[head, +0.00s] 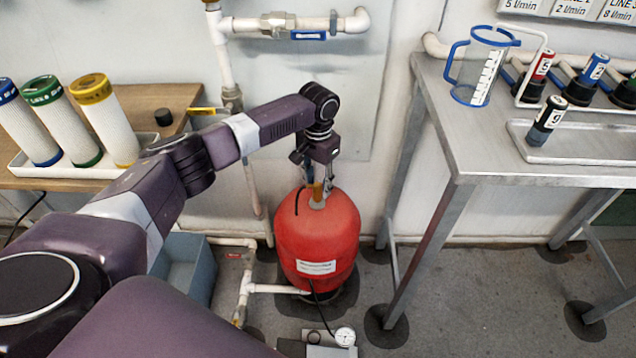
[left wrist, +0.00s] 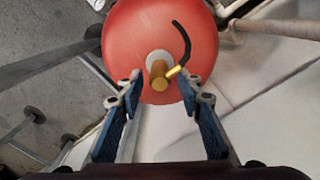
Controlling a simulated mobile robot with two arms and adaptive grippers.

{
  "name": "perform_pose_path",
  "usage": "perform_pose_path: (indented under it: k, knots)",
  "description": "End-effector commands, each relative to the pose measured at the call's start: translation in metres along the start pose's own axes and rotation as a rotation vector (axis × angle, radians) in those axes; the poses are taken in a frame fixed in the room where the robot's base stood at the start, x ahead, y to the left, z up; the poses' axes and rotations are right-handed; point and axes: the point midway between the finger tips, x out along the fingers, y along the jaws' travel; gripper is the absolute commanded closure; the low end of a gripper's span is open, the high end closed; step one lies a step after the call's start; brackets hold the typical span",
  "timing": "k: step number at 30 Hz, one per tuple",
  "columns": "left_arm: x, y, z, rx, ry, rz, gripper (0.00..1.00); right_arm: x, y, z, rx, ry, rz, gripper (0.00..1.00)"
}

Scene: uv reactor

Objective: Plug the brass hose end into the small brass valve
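A red tank (head: 316,240) stands on the floor, with a small brass valve (left wrist: 158,76) on its top. In the left wrist view a thin yellow brass hose end (left wrist: 174,71), with a black hose (left wrist: 184,42) curving from it, lies right at the valve's side. I cannot tell whether it is plugged in or only close to it. My left gripper (head: 317,193) points down over the tank top. Its blue-padded fingers (left wrist: 160,84) are open, one on each side of the brass parts. In the head view the gripper partly hides the valve. My right gripper is not in view.
A gauge (head: 345,336) with a black line stands on the floor in front. A metal table (head: 450,130) is at right, a wooden bench (head: 150,100) at left. A grey-blue bin (head: 188,268) and white pipes (head: 246,290) are left of the tank.

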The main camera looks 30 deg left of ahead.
Motion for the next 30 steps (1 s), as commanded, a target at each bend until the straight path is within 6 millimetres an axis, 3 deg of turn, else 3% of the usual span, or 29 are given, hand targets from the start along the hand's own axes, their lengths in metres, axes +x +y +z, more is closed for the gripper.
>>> perform_pose_path:
  k: [11,21,30]
  knots:
    - [-0.005,0.000,0.000,0.001,0.001,0.000,0.62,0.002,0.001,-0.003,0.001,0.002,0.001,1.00]
    - [-0.058,0.000,-0.001,0.000,0.002,0.000,0.62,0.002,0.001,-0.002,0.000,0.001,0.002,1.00]
    - [-0.075,0.000,0.000,0.000,0.000,0.000,0.62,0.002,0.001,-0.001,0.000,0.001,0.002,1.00]
